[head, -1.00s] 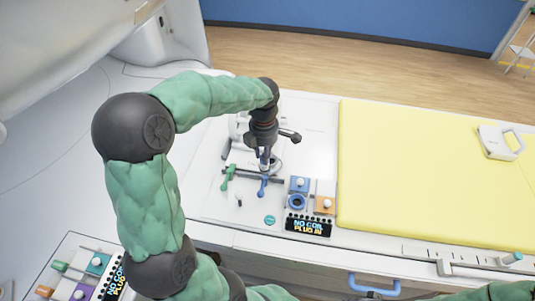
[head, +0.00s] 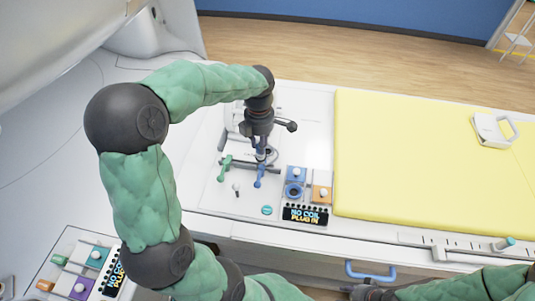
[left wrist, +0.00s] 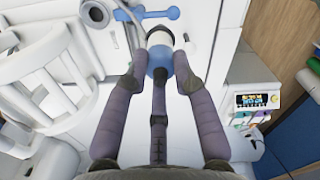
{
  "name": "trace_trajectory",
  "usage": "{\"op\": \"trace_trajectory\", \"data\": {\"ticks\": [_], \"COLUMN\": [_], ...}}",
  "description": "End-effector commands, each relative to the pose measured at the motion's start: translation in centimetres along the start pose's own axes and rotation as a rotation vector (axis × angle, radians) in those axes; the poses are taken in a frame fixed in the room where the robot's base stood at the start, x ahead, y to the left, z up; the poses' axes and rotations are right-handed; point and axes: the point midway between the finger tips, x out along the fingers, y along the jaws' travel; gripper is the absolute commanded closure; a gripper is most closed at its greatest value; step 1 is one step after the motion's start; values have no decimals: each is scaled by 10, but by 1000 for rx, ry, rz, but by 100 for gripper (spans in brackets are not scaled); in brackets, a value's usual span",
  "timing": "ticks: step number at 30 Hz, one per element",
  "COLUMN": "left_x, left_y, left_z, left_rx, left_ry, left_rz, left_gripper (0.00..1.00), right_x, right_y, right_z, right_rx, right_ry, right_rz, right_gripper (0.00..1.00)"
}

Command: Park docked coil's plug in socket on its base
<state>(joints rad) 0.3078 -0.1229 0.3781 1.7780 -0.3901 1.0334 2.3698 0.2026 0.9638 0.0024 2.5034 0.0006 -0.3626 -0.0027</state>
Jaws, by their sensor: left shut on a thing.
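My left gripper (head: 261,152) points down over the white tabletop near the docked coil's base. In the left wrist view its purple fingers (left wrist: 162,85) are shut on the plug (left wrist: 160,45), which has a white body and a blue lower part. In the head view the plug is mostly hidden by the gripper. A blue lever (head: 259,178) and a green lever (head: 224,167) stand just in front. A round grey-white ring (left wrist: 93,14) lies beside the plug in the left wrist view; I cannot tell if it is the socket.
A panel with blue and orange blocks (head: 296,174) and a display (head: 305,215) reading "NO COIL PLUG IN" stands right of the levers. A yellow mattress (head: 420,160) fills the right. A second panel (head: 80,270) is at lower left. A white handled object (head: 494,131) lies on the mattress.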

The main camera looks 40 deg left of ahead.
Motion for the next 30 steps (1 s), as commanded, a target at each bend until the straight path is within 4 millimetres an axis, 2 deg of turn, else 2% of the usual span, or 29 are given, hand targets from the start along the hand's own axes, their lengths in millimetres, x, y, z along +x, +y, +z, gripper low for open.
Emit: {"op": "trace_trajectory", "data": {"ticks": [30], "left_x": [-1], "left_y": [79], "left_z": [33], "left_rx": [-2], "left_ry": [0], "left_rz": [1], "left_gripper": [100], "right_x": [-24], "right_y": [-9], "right_z": [1], "right_rx": [0], "right_ry": [0], "right_rz": [0], "right_gripper": [60]}}
